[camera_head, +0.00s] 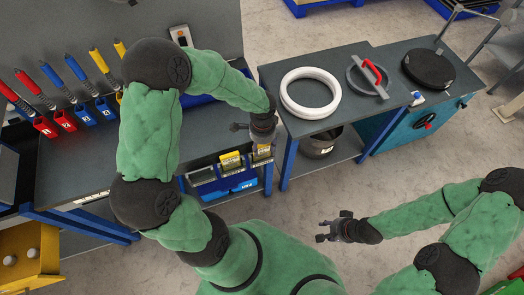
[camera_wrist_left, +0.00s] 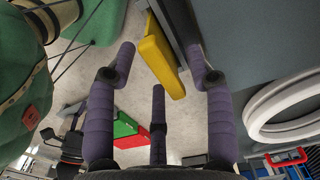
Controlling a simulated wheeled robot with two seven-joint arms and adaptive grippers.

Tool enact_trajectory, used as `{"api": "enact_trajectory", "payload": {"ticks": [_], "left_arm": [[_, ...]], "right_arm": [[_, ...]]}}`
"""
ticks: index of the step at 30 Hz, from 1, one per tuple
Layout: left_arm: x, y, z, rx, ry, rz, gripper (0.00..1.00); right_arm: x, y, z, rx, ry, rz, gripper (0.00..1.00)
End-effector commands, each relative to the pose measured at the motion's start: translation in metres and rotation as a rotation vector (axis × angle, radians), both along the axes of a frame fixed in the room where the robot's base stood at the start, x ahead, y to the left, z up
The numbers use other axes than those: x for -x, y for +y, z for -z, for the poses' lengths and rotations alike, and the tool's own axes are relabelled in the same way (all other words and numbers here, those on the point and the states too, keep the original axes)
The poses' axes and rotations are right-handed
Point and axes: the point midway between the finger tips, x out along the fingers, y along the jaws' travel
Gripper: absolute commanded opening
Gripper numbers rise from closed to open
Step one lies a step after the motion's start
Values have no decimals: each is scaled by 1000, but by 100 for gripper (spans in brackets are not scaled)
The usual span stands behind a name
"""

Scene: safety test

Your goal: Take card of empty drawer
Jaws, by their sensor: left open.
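Blue drawers (camera_head: 222,188) hang under the front edge of the workbench, with yellow cards (camera_head: 230,160) above them. Another yellow card (camera_head: 262,152) is at the right end, just below my left gripper (camera_head: 258,131). Which drawer is empty cannot be told. In the left wrist view, a yellow piece (camera_wrist_left: 160,58), seemingly a card, lies beyond and between the spread purple fingers of my left gripper (camera_wrist_left: 160,75). The fingers look apart from it and hold nothing. My right gripper (camera_head: 333,229) is over the floor, away from the bench, with its fingers apart and empty.
A second bench (camera_head: 345,115) on the right bears a white ring (camera_head: 310,93) and a disc with a red handle (camera_head: 370,80). A dark bin (camera_head: 320,145) is beneath it. Red and blue tools (camera_head: 45,90) line the left bench. Floor between is clear.

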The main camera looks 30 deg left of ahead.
Motion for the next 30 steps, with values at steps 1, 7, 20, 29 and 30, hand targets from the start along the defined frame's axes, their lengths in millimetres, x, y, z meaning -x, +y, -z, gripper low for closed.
{"api": "enact_trajectory", "payload": {"ticks": [1,7,20,29,30], "left_arm": [[0,0,5,0,0,0,53],[-1,0,5,0,-1,-1,53],[0,0,5,0,-1,-1,5],[-1,0,-15,0,-4,-3,5],[-2,1,-23,0,-6,-4,5]], "right_arm": [[0,0,3,0,0,0,40],[0,0,2,0,0,0,40],[0,0,2,0,0,0,40],[0,0,-7,0,0,0,40],[0,0,-10,0,0,0,40]]}}
